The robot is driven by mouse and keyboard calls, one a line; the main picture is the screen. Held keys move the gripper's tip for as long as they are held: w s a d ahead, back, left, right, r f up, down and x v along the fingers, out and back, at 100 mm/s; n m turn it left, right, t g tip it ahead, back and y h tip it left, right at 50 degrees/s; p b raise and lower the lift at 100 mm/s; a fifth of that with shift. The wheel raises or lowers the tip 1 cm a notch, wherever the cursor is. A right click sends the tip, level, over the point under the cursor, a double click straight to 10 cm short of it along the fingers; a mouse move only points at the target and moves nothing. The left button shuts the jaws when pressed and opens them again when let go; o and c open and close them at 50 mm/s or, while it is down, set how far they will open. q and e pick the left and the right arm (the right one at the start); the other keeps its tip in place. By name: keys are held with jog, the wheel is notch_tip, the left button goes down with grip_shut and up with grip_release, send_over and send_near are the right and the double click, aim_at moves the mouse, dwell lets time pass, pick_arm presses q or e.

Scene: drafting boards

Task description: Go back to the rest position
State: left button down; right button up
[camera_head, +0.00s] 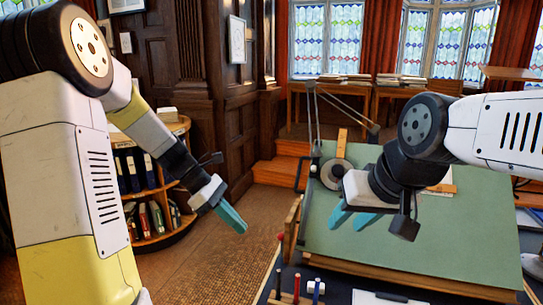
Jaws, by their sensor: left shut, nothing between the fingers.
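My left gripper (231,218) hangs in the air left of the drafting board, over the wooden floor. Its teal fingers are together and hold nothing. My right gripper (350,220) is above the left part of the green drafting board (440,235). Its two teal fingers are spread apart with nothing visible between them. My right wrist and forearm hide part of the board behind them.
A drafting arm with a round grey head (336,174) stands at the board's left side. Pens in a holder (296,298) are on the dark table at the front. A curved bookshelf (150,190) with binders is at the left. Floor between shelf and board is clear.

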pick_arm(q)
jog(key=s+a+r+m+t+y, duration=0.2)
jog(key=s+r+m+t+y, duration=0.1)
jog(key=s+r+m, duration=0.2)
jog(key=s+a+r+m+t+y, duration=0.2)
jog(key=s+r+m, duration=0.4)
jog(key=s+m, duration=0.3)
jog(key=a+m+t, duration=0.1)
jog(key=m+t, duration=0.1)
jog(key=m, duration=0.1)
jog(key=shift+s+a+y, duration=0.2)
jog(key=shift+s+y, duration=0.15)
jog(key=shift+y, duration=0.05)
